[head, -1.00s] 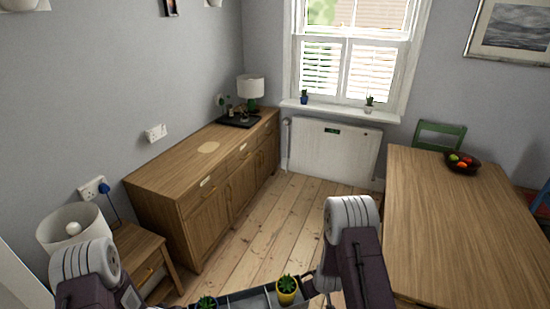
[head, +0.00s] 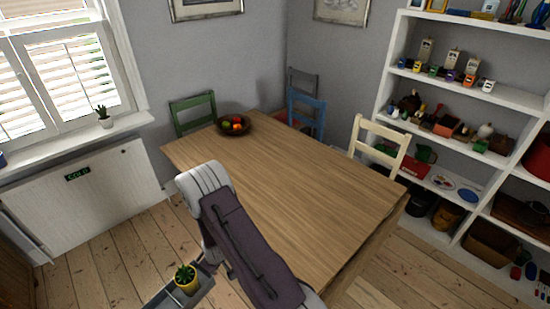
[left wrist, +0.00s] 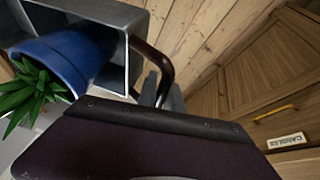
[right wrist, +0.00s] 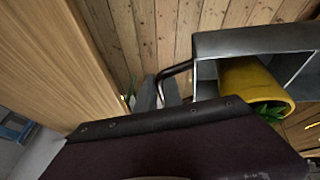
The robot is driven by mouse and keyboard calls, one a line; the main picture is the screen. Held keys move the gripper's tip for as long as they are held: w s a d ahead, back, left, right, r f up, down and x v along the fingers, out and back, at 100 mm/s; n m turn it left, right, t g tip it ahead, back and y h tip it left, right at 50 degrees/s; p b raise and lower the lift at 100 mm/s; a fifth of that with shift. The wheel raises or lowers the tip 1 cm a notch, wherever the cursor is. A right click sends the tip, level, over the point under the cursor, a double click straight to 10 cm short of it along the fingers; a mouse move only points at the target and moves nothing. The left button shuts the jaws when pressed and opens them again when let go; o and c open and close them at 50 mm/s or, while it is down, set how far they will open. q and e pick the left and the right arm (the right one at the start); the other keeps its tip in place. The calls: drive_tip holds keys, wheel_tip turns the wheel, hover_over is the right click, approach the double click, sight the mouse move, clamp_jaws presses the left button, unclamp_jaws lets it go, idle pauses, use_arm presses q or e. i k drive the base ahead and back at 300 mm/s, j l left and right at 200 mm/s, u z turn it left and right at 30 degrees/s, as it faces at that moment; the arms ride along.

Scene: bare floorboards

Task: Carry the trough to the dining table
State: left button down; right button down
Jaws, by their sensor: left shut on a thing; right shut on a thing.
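The grey trough (head: 204,287) shows in part at the bottom of the head view, with a small plant in a yellow pot (head: 187,287) standing in it. In the left wrist view, my left gripper (left wrist: 163,92) is shut on the trough's dark handle beside a blue pot (left wrist: 62,58) with a plant. In the right wrist view, my right gripper (right wrist: 163,92) is shut on the other handle, close to the yellow pot. The dining table (head: 290,190) stands ahead, beyond my right arm. My left gripper is outside the head view.
A bowl of fruit (head: 234,125) sits at the table's far end; most of the tabletop is clear. Green (head: 193,108), blue (head: 306,108) and cream (head: 378,143) chairs stand around it. A white shelf unit (head: 455,115) is at right, a radiator (head: 85,200) at left. Floorboards lie between.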

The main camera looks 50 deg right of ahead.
sight(261, 187)
drive_tip(key=i+z, duration=0.4)
drive_tip(key=i, duration=0.3)
drive_tip(key=i+j+z, duration=0.2)
drive_tip(key=i+z, duration=0.15)
drive_tip(key=i, duration=0.35)
drive_tip(key=i+l+z, duration=0.15)
drive_tip(key=i+z, duration=0.15)
drive_tip(key=z, duration=0.15)
drive_tip(key=i+z, duration=0.3)
drive_tip(key=z, duration=0.15)
drive_tip(key=i+z, duration=0.3)
drive_tip(key=z, duration=0.8)
drive_tip(key=i+j, duration=0.05)
